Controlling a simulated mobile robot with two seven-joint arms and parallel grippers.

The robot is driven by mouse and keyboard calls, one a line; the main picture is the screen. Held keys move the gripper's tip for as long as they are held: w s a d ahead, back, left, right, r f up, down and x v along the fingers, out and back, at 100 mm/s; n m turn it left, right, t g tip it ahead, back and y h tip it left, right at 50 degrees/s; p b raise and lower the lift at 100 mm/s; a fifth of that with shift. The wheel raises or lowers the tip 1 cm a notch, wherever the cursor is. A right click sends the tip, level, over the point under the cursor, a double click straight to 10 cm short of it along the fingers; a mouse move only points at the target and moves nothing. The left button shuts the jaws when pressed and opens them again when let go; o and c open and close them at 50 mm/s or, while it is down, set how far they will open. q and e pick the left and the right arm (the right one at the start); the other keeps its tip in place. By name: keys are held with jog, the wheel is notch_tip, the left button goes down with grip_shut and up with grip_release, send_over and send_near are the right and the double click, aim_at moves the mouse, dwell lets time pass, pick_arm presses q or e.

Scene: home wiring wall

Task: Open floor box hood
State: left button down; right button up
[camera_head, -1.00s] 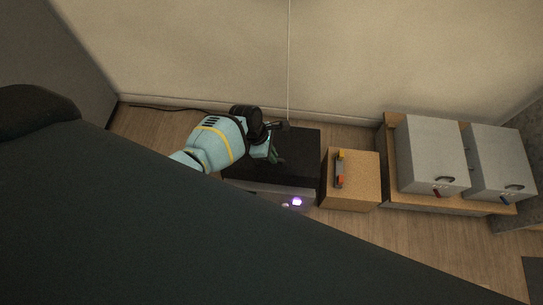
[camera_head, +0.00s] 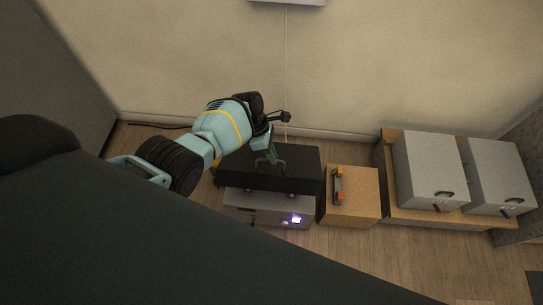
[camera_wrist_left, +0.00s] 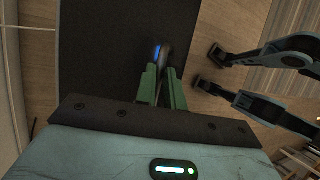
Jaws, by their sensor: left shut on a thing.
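The floor box (camera_head: 265,202) is a low grey box on the floor, with a small purple-white light at its front. Its black hood (camera_head: 305,160) lies over it; a dark front face of the hood now shows above the grey part. How far the hood is raised is hard to tell. My left gripper (camera_head: 272,158) is over the hood. In the left wrist view its green fingers (camera_wrist_left: 162,80) are shut on a small grey-and-blue handle (camera_wrist_left: 163,52) against the black hood (camera_wrist_left: 105,50). The fingers hide part of the handle.
A wooden block (camera_head: 362,200) with an orange-and-grey tool (camera_head: 338,186) stands right of the floor box. Two grey cabinets (camera_head: 425,165) (camera_head: 497,170) lie on a wooden board further right. The wall is close behind, with a thin cable (camera_head: 286,70).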

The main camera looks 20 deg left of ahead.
pick_arm(q)
jog(key=shift+w+a+r, duration=0.1)
jog(key=shift+w+r, duration=0.05)
jog(key=shift+w, duration=0.15)
pick_arm(e)
jog(key=shift+s+a, duration=0.1)
jog(key=shift+s, duration=0.2)
pick_arm(q)
jog(key=c, duration=1.5)
grip_release()
